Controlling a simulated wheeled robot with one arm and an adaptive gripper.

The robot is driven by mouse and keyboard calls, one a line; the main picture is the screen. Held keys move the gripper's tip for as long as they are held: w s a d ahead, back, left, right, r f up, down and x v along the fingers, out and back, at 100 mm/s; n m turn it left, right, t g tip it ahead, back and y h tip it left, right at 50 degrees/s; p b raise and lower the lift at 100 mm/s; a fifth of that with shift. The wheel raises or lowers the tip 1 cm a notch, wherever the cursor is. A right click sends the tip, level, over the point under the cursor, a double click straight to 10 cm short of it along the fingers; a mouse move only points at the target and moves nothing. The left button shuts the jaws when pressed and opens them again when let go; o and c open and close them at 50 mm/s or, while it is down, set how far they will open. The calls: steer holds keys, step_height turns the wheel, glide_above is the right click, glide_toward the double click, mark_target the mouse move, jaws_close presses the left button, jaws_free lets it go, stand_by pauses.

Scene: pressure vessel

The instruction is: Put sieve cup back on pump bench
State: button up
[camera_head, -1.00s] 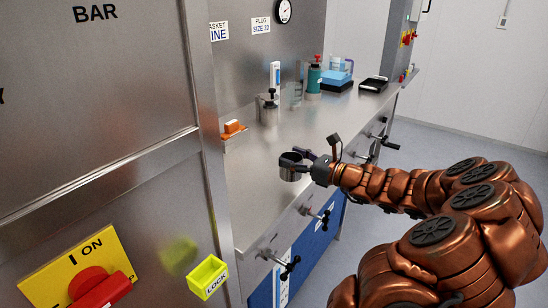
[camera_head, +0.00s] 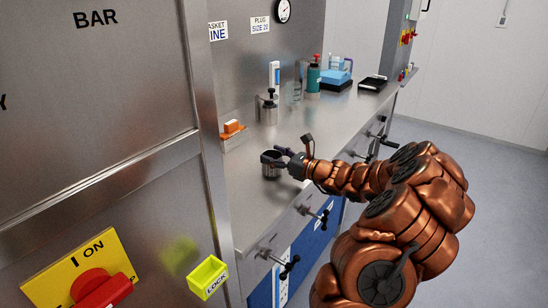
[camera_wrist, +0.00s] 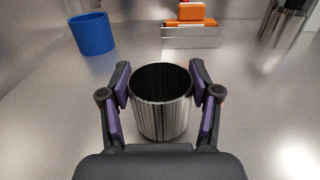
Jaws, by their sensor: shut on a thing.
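The sieve cup (camera_wrist: 163,104) is a metal cylinder with fine mesh-like walls and an open top. It is upright between the two fingers of my gripper (camera_wrist: 163,90), which is shut on it from both sides. In the head view my gripper (camera_head: 283,158) holds the sieve cup (camera_head: 270,166) at or just above the steel pump bench (camera_head: 315,135), near its left part. I cannot tell for certain whether the cup's base touches the bench top. The bench surface (camera_wrist: 60,110) also shows around the cup in the wrist view.
A blue cup (camera_wrist: 92,34) stands at the far left in the wrist view. A metal holder with orange blocks (camera_wrist: 190,34) is behind the sieve cup. A steel canister (camera_head: 268,110), a green bottle (camera_head: 313,77) and a black tray (camera_head: 373,84) stand farther back. Bench around the cup is clear.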

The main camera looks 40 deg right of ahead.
steer(key=shift+f, duration=0.3)
steer(key=shift+f, duration=0.2)
steer(key=o, duration=1.3)
steer(key=shift+r, duration=0.2)
steer(key=v, duration=1.1)
steer(key=shift+s+d+b, duration=0.1)
steer(key=shift+b, duration=0.2)
steer(key=shift+s+d, duration=0.1)
steer(key=shift+s, duration=0.3)
